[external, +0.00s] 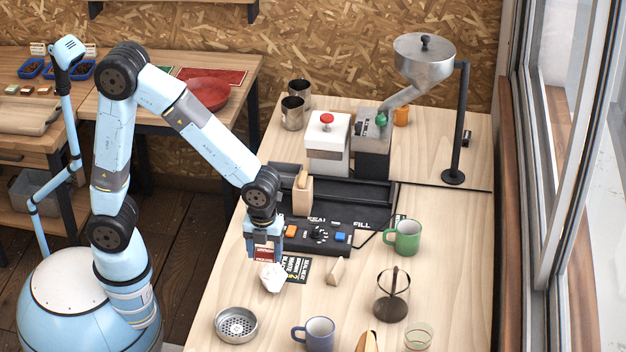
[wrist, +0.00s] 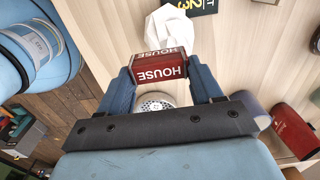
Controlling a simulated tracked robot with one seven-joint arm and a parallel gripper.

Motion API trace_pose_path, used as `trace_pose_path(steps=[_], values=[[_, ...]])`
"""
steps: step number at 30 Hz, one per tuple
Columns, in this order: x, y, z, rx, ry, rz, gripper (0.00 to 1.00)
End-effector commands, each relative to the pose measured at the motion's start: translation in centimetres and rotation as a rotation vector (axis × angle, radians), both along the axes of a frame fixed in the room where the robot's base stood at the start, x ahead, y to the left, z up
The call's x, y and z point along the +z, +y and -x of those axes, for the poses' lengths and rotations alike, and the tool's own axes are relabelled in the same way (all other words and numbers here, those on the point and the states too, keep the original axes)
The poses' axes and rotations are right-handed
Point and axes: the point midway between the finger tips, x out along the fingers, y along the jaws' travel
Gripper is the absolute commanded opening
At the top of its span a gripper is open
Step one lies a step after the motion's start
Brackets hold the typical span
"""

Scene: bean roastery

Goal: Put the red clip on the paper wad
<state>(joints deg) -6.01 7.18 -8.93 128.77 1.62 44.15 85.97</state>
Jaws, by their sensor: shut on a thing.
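The red clip (external: 263,252) is a small block with white HOUSE lettering; in the wrist view the clip (wrist: 160,68) sits between both fingers. My gripper (external: 264,245) points down and is shut on it, above the table; the fingers also show in the wrist view (wrist: 164,80). The paper wad (external: 271,278) is white and crumpled and lies on the table just below the clip. In the wrist view the wad (wrist: 172,30) shows beyond the clip, partly covered by it. I cannot tell whether clip and wad touch.
A black card (external: 297,268) lies right of the wad. A round metal strainer (external: 236,325) and a blue mug (external: 315,334) stand nearer the front. A black machine base (external: 325,218) is behind. A green mug (external: 404,238) and a glass press (external: 392,295) stand to the right.

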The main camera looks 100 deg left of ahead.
Motion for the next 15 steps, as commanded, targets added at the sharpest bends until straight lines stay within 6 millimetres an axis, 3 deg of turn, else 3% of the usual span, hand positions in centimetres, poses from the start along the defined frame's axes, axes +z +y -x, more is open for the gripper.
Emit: trace_pose_path(steps=[11,15], values=[[-1.9,-0.1,-1.6,-0.001,0.001,0.0,0.32],[-3.6,-0.1,-1.8,-0.002,0.003,-0.001,0.32]])
